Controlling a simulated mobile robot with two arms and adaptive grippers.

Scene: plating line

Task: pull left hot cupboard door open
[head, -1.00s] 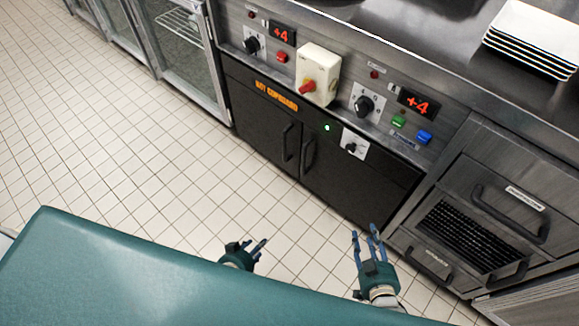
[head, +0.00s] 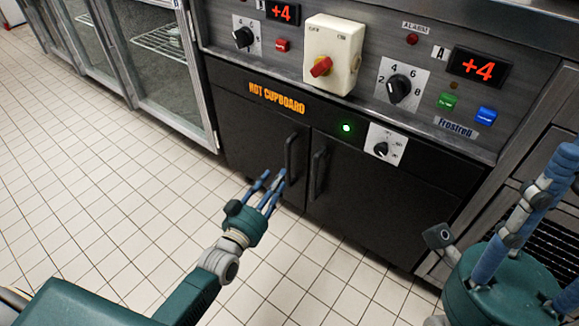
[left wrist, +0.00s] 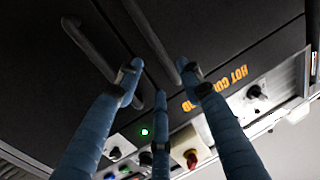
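The left hot cupboard door (head: 247,143) is black and shut. Its upright bar handle (head: 291,155) is beside the right door's handle (head: 317,175). My left gripper (head: 268,182) is open and empty, with its blue fingers close to the left handle in the head view. In the left wrist view, my left gripper's spread fingers (left wrist: 160,78) point at the door fronts, and the left door's handle (left wrist: 150,32) shows beyond them. I cannot tell whether a finger touches it. My right gripper (head: 505,210) is open at the right, with nothing seen in it.
A control panel with knobs and a cream switch box (head: 333,54) runs above the doors. A glass-door fridge (head: 160,62) stands to the left. A drawer unit (head: 548,140) is at the right. Tiled floor is clear in front and to the left.

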